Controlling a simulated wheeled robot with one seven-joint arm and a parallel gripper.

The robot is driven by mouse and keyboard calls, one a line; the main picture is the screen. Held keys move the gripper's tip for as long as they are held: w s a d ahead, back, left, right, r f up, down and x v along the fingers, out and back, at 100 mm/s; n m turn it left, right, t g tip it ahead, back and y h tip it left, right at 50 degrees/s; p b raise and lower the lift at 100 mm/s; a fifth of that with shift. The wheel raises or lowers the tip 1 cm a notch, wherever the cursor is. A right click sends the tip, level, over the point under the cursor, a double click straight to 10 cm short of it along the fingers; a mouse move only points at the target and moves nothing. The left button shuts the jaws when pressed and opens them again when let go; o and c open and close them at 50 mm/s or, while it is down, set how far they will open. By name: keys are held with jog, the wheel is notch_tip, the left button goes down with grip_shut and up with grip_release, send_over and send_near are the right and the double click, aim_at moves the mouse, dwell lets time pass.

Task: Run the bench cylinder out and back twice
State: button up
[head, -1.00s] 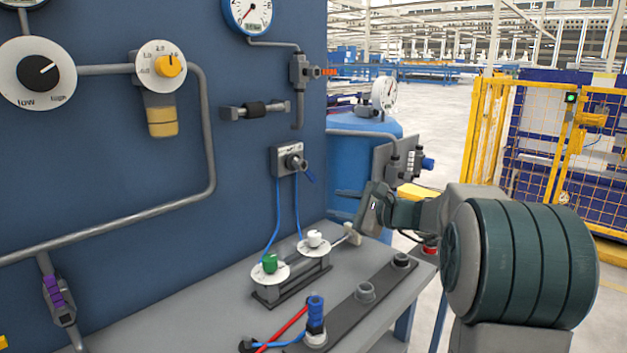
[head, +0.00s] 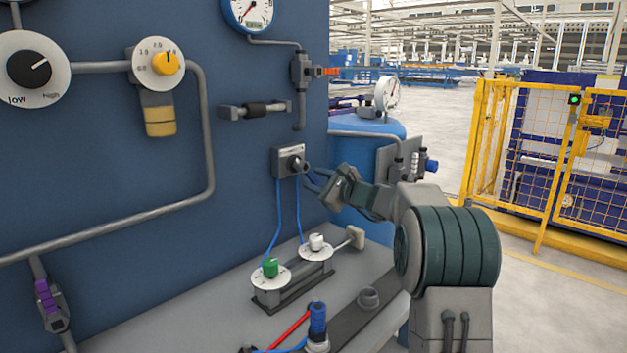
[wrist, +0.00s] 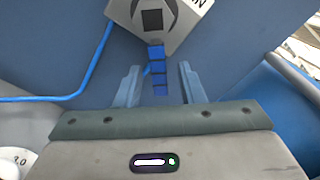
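The bench cylinder (head: 292,286) lies on the bench with a green knob (head: 270,267) and a white knob (head: 316,242) on top. In the head view my gripper (head: 318,182) is right of the valve.
A dark strip (head: 345,325) with a grey socket (head: 368,298) and a blue-topped fitting (head: 317,318) lies on the bench front. A blue tank (head: 365,130) stands behind my arm. Gauges, pipes and dials fill the panel. A yellow fence (head: 545,150) stands at right.

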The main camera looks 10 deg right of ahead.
jog(key=shift+w+a, duration=0.3)
jog(key=shift+w, duration=0.1)
grip_shut()
